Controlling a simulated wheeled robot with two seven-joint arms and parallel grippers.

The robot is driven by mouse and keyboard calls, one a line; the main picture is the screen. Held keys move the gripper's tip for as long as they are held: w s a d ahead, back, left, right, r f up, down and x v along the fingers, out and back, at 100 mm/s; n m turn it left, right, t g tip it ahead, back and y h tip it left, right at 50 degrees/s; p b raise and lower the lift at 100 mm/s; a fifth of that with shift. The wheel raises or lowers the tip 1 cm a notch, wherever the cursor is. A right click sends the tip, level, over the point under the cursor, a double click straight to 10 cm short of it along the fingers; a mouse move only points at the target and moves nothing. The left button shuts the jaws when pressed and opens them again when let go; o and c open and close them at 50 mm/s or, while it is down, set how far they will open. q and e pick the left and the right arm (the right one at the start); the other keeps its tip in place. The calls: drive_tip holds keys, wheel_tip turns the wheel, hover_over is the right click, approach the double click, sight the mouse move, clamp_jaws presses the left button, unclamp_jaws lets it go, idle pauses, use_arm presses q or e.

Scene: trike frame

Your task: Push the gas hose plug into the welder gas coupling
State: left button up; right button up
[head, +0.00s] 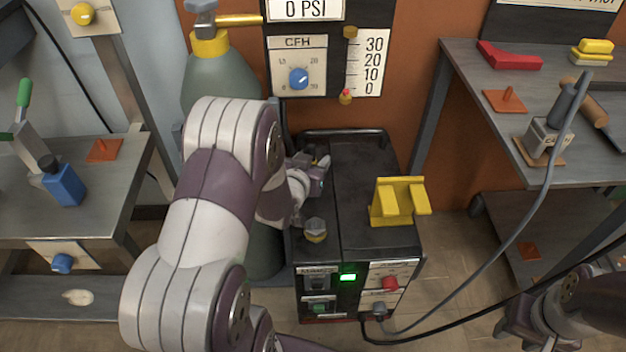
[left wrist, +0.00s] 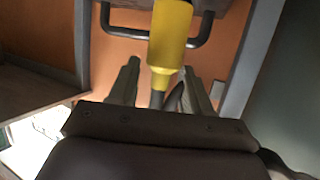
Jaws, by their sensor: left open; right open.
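The welder (head: 365,165) is a black box at the centre of the head view. My left gripper (head: 320,170) is over the back part of its top, partly hidden by my arm. In the left wrist view, my open left gripper (left wrist: 163,92) has a yellow cylinder with a narrow grey end (left wrist: 172,40) between and beyond its fingers. It could be the gas hose plug or the coupling; I cannot tell which, or whether the fingers touch it. A grey knob with a yellow base (head: 315,230) is on the welder's top. My right gripper (head: 515,325) is open at the lower right.
A yellow bracket (head: 398,202) stands on the welder's right side. A green gas cylinder (head: 215,80) stands behind my left arm. A grey cable and a black cable (head: 450,333) run right from the welder's front. Benches (head: 85,205) stand on both sides.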

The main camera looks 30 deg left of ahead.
use_arm(q)
drive_tip(key=shift+w, duration=0.1)
clamp_jaws()
wheel_tip(320, 180, up, 5)
drive_tip(key=p, duration=0.3)
drive_tip(key=shift+f, duration=0.2)
drive_tip(key=d+r+p, duration=0.2)
drive_tip(key=d+r, duration=0.1)
drive_tip(key=d, duration=0.2)
drive_tip(key=w+d+r+p, duration=0.1)
drive_tip(key=d+r+p, duration=0.1)
drive_tip(key=d, duration=0.4)
drive_tip(key=shift+d+r, duration=0.3)
drive_tip(key=shift+r, duration=0.45)
